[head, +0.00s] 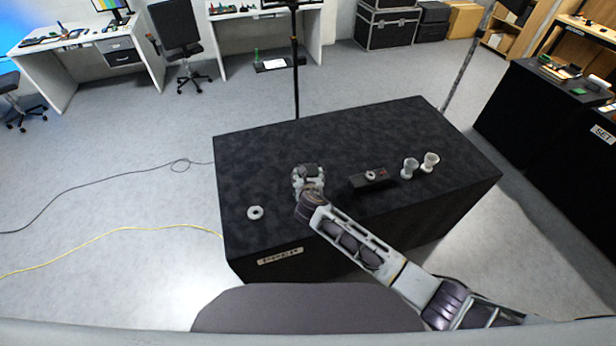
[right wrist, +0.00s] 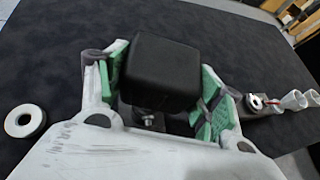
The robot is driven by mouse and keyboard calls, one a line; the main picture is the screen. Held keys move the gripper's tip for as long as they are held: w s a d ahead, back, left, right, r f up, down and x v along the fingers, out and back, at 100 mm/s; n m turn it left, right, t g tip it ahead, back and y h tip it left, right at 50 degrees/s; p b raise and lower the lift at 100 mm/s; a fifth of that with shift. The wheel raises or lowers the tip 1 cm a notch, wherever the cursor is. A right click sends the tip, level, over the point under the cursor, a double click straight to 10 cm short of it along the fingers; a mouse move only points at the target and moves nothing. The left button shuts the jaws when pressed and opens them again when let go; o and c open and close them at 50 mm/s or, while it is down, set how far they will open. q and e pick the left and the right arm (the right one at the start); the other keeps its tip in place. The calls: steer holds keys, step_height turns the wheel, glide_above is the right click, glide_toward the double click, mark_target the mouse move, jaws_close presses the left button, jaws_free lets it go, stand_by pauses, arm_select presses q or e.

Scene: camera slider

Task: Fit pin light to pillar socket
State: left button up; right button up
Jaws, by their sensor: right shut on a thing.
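The pin light (right wrist: 160,68) looks like a black rounded block with a short metal pin at its near side. My right gripper (head: 308,178) is shut on it, with green finger pads on both sides in the right wrist view (right wrist: 162,88). It is over the front middle of the black table. A low black base (head: 372,181) to the right carries a pale ring (head: 370,175) and a red spot; I cannot tell for certain whether that ring is the pillar socket. The pin's far end is hidden. My left gripper is out of view.
Two whitish cup-like pieces (head: 409,169) (head: 430,162) stand right of the black base. A white ring (head: 255,212) lies at the table's front left and shows in the right wrist view (right wrist: 25,120). The rear of the black table (head: 330,120) is clear.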

steer(key=shift+f, duration=0.15)
steer(key=o, duration=1.3)
steer(key=shift+s, duration=0.2)
steer(key=shift+v, duration=2.85)
